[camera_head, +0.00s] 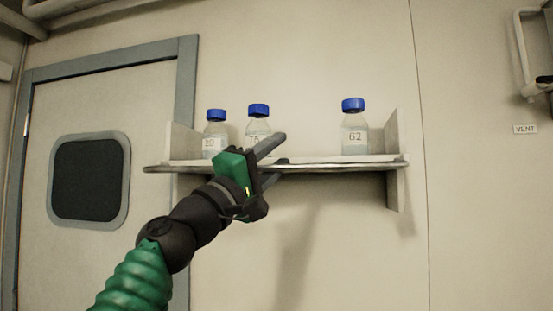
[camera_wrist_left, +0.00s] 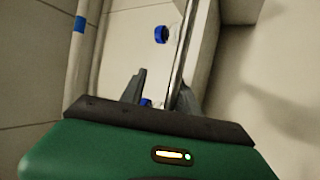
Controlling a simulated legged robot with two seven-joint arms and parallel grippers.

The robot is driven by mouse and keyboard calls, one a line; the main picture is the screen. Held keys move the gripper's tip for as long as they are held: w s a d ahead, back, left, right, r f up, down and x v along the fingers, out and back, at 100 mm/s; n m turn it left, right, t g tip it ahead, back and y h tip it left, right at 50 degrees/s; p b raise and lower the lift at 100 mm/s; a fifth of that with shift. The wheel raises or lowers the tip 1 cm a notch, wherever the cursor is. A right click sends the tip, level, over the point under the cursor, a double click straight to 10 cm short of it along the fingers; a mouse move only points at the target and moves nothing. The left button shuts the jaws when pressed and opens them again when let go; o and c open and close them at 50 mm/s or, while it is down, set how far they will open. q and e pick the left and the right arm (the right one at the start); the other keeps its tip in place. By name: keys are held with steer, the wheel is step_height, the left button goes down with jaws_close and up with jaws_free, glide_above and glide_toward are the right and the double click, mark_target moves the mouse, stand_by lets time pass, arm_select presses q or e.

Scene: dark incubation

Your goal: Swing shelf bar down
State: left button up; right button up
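The shelf bar (camera_head: 345,167) is a thin metal rod along the front edge of the wall shelf (camera_head: 393,187). It looks level, at about the height of the shelf board. My left gripper (camera_head: 281,149) is at the front of the shelf, near the middle of the bar. Its two fingers are apart. In the left wrist view the bar (camera_wrist_left: 181,60) runs down to the fingers of the left gripper (camera_wrist_left: 161,82), close to the right finger; I cannot tell whether they touch. My right gripper is not in view.
Three blue-capped bottles stand on the shelf: a left one (camera_head: 215,130), a middle one (camera_head: 258,120) partly hidden by my gripper, and one marked 62 (camera_head: 354,130). A door (camera_head: 150,90) is at left. Below the shelf the wall (camera_head: 345,255) is clear.

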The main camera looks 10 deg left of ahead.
arm_select(q)
steer(key=shift+w, duration=0.1)
steer(key=shift+f, duration=0.1)
steer(key=b+v, duration=0.8)
steer(key=shift+w+f, duration=0.2)
steer(key=shift+f, duration=0.25)
steer(key=r+b+v, duration=0.1)
steer(key=b+v, duration=0.5)
steer(key=v, duration=0.2)
steer(key=shift+s+a+f, duration=0.2)
steer(key=shift+s+f, duration=0.05)
steer(key=shift+s, duration=0.25)
